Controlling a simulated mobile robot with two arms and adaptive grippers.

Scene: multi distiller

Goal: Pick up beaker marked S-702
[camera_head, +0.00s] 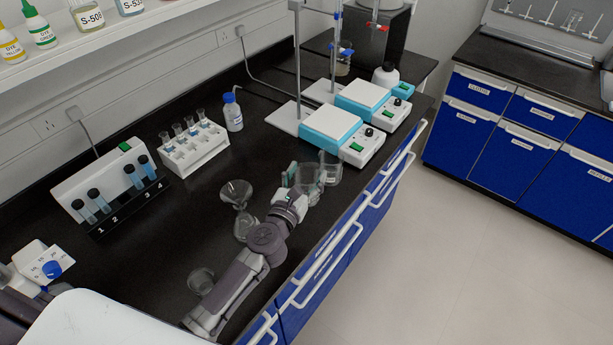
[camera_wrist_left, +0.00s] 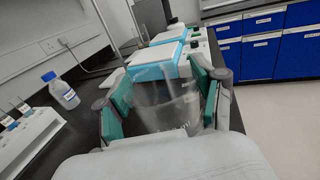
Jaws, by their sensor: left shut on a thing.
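A clear glass beaker (camera_head: 329,172) with a small label stands near the front edge of the black bench. The label is too small to read. My left gripper (camera_head: 306,179) is shut on this beaker, with teal finger pads on either side of it. In the left wrist view, the beaker (camera_wrist_left: 168,108) sits between the pads of the left gripper (camera_wrist_left: 162,92), and its lower part is hidden by the gripper body. I cannot tell whether its base touches the bench. My right gripper is not in view.
Two hotplate stirrers (camera_head: 340,127) with stands are beyond the beaker. A glass funnel-topped flask (camera_head: 237,192) and a small beaker (camera_head: 201,280) are beside my left arm. A tube rack (camera_head: 195,150), a blue-capped bottle (camera_head: 232,112) and a vial holder (camera_head: 125,205) stand farther back.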

